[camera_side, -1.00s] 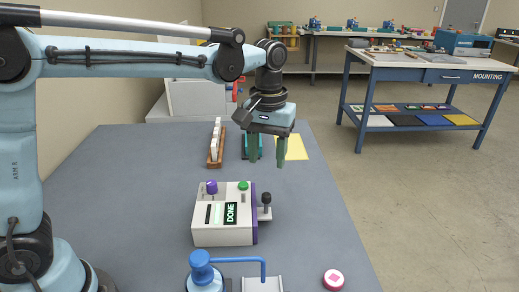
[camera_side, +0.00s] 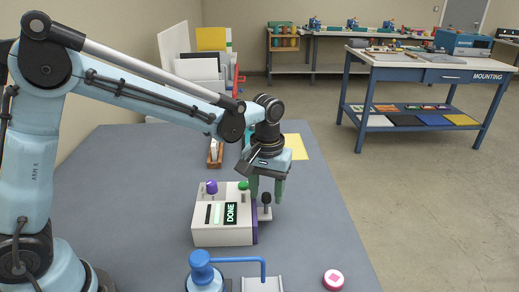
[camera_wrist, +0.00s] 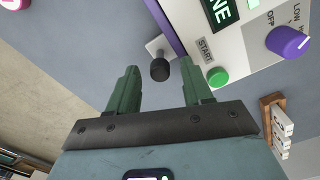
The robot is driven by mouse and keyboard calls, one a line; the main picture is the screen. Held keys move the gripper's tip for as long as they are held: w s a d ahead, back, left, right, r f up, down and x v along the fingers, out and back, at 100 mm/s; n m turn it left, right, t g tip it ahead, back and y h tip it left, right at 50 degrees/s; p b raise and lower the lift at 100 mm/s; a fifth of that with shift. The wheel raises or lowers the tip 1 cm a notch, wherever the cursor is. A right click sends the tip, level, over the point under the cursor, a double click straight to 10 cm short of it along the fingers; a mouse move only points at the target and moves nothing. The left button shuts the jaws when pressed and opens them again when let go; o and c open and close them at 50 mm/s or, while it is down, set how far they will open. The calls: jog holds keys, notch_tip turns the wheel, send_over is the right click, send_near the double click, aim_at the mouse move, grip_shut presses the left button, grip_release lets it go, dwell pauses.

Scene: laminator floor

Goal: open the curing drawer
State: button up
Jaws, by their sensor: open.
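The curing unit (camera_side: 222,236) is a white box with a purple side on the grey table; its display (camera_side: 231,213) reads "DONE". It has a purple knob (camera_side: 211,187), a green button (camera_side: 243,185) and, on its right side, a lever or handle with a black ball (camera_side: 266,198) on a light bracket. The black ball also shows in the wrist view (camera_wrist: 160,70). My gripper (camera_side: 266,198) is open and empty, pointing down close to the ball. In the wrist view my fingers (camera_wrist: 158,80) stand on either side of the ball's line, with the ball just ahead of their tips. I cannot tell whether they touch it.
A blue-handled device (camera_side: 205,275) and a pink-topped round button (camera_side: 333,279) stand at the table's front. A wooden rack with white pieces (camera_wrist: 280,125) and a yellow sheet (camera_side: 296,146) lie behind. The table right of the unit is clear.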

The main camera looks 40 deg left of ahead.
grip_shut()
jog(key=shift+w, duration=0.1)
jog(key=w+d, duration=0.6)
jog(key=shift+w+d, duration=0.15)
dwell(0.3)
grip_release()
notch_tip(320, 180, up, 12)
dwell(0.7)
jog(key=shift+r, duration=0.1)
